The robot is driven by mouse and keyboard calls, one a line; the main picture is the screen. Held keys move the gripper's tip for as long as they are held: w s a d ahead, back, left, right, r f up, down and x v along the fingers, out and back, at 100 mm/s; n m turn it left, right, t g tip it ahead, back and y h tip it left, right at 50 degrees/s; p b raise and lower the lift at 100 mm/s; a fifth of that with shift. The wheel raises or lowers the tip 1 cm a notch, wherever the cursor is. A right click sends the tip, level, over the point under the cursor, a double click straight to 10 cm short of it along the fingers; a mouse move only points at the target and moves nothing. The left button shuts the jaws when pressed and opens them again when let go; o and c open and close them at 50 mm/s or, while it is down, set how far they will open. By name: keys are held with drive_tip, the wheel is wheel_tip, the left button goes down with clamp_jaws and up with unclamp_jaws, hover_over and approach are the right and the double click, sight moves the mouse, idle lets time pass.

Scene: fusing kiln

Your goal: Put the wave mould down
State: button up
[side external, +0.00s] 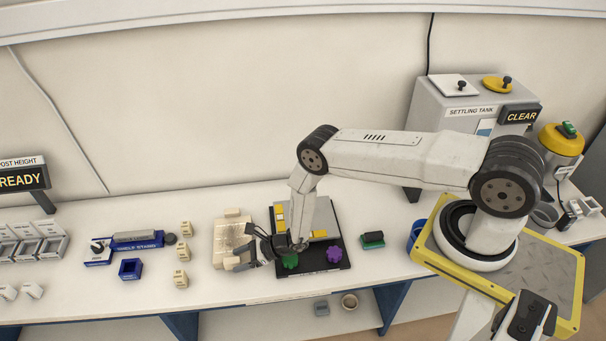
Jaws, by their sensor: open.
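A cream slab with an uneven, ridged top (230,236), which looks like the wave mould, lies on the white bench left of the black board. My gripper (250,252) is low at its right side, with the jaws open. I cannot tell whether the fingers touch the slab. A smaller cream piece (232,263) shows at the slab's front edge beside the fingers; I cannot tell if it is part of the slab. The gripper hides the slab's right front corner.
Right of the slab is a black board (338,244) with a grey plate, yellow pieces, a green piece (290,261) and a purple piece (334,255). A dark green block (372,240) stands right.

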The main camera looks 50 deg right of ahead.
drive_tip(key=shift+r, duration=0.1)
drive_tip(key=shift+v, duration=6)
drive_tip(key=shift+a+r, duration=0.15)
drive_tip(key=shift+r, duration=0.05)
drive_tip(key=s+a+r+n+g, duration=0.2)
drive_tip(key=r+n+g, duration=0.35)
drive_tip(key=r, duration=0.25)
drive_tip(key=s+a+r+n+g, duration=0.1)
drive_tip(key=s+r+n+g, duration=0.25)
drive_tip(key=r+n, duration=0.4)
drive_tip(key=s+d+r+n+t+h, duration=0.1)
drive_tip(key=s+d+r+n+h, duration=0.2)
drive_tip(key=r+n, duration=0.4)
drive_tip(key=s+d+r+n+t+h, duration=0.1)
drive_tip(key=s+d+r+n+h, duration=0.2)
drive_tip(key=r+n+h, duration=0.3)
wheel_tip(320, 180, up, 4)
drive_tip(key=shift+s+d+f+n, duration=0.1)
drive_tip(key=shift+s+d+n, duration=0.35)
drive_tip(key=shift+d, duration=0.4)
